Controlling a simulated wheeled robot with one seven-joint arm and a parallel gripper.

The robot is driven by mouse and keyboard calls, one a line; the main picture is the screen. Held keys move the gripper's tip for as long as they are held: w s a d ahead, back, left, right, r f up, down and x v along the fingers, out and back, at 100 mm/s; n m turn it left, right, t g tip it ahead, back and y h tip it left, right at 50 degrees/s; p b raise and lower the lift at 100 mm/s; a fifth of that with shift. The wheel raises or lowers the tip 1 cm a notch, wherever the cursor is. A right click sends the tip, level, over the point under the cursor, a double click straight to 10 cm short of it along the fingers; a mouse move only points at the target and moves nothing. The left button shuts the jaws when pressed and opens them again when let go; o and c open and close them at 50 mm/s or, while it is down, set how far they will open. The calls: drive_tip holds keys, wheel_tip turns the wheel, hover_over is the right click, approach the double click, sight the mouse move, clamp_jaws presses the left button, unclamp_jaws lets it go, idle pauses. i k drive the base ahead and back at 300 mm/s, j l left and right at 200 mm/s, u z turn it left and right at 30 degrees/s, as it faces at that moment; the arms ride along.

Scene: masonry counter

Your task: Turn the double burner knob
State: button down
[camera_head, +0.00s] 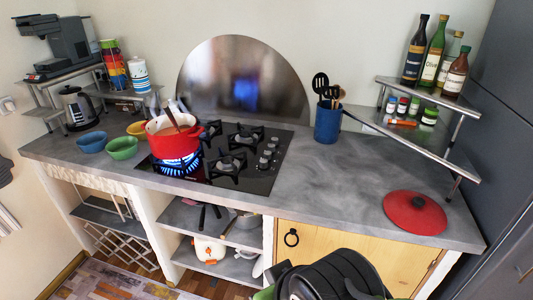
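The black gas cooktop (225,180) is set into the grey counter. Its knobs (267,155) stand in a column near its right edge; several show, and I cannot tell which is the double burner knob or how each is turned. A red pot (173,142) with a utensil in it stands on the left burner, where blue flames (180,165) show under it. The other burners (232,163) are bare and show no flame. A dark rounded part of my arm shows at the bottom, in front of the counter. My gripper's fingers are not in view.
Three bowls (123,148) sit left of the pot. A blue utensil holder (327,122) stands behind and right of the knobs.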

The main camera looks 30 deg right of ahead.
sight(268, 154)
drive_tip(key=i+j+z, duration=0.35)
drive_tip(key=i, duration=0.15)
drive_tip(key=i+j+z, duration=0.65)
drive_tip(key=i+j, duration=0.25)
drive_tip(key=j, duration=0.1)
